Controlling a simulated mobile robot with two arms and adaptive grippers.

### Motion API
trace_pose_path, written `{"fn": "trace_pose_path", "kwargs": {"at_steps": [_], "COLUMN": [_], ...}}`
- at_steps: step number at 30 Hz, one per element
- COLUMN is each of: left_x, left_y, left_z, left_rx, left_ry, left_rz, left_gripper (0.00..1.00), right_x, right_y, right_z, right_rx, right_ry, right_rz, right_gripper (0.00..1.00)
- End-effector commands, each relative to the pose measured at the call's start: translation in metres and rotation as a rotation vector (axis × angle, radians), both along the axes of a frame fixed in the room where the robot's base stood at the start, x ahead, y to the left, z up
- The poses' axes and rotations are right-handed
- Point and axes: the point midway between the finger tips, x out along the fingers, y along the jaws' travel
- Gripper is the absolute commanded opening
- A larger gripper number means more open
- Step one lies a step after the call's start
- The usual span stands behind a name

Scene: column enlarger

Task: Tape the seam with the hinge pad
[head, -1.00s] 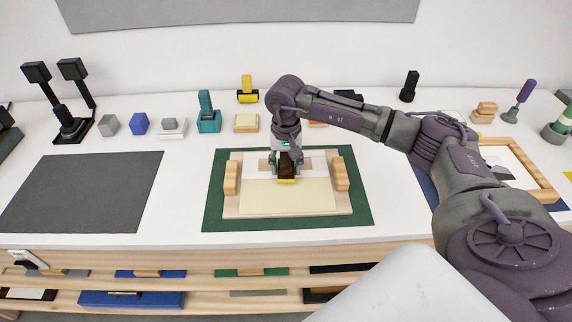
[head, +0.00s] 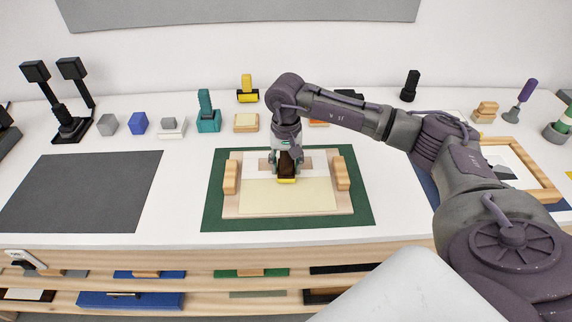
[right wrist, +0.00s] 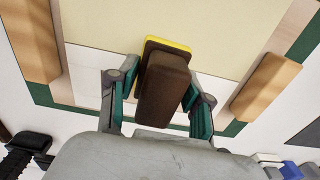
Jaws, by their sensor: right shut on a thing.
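The hinge pad has a dark brown grip block and a yellow base; it shows in the head view (head: 287,180) and in the right wrist view (right wrist: 163,88). My right gripper (head: 286,162) is shut on its brown block, one finger on each side. The pad is over the seam between a white sheet (head: 258,161) and a cream sheet (head: 288,200). Both sheets lie on a pale wooden board (head: 230,211). The gripper and pad hide the middle of the seam, and I cannot tell whether the base touches it. My left gripper is out of view.
Wooden blocks flank the sheets at left (head: 231,176) and right (head: 341,174). The board lies on a green mat (head: 215,222). A dark grey mat (head: 80,190) is at left. Behind stand a teal tool (head: 208,118) and a yellow roller (head: 247,92). A wooden frame (head: 545,185) is at right.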

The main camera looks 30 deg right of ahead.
Motion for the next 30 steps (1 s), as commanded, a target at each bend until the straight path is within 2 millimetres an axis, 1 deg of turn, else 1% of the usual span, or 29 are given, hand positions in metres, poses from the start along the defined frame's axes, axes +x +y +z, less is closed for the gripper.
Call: {"fn": "trace_pose_path", "kwargs": {"at_steps": [4, 22, 27, 30], "left_x": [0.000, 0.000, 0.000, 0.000], "left_y": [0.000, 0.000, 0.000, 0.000], "left_z": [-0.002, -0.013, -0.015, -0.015], "left_rx": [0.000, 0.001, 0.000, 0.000], "left_ry": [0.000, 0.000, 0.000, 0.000], "left_rz": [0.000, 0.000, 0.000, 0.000], "left_gripper": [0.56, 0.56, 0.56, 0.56], "right_x": [-0.005, -0.036, -0.042, -0.042], "right_y": [-0.009, -0.060, -0.068, -0.068], "right_z": [0.000, -0.001, 0.000, 0.000], "right_rx": [0.000, -0.001, 0.000, 0.000], "right_ry": [0.000, 0.001, 0.000, 0.000], "right_rz": [-0.002, -0.002, -0.001, 0.000], "right_gripper": [0.00, 0.00, 0.00, 0.00]}}
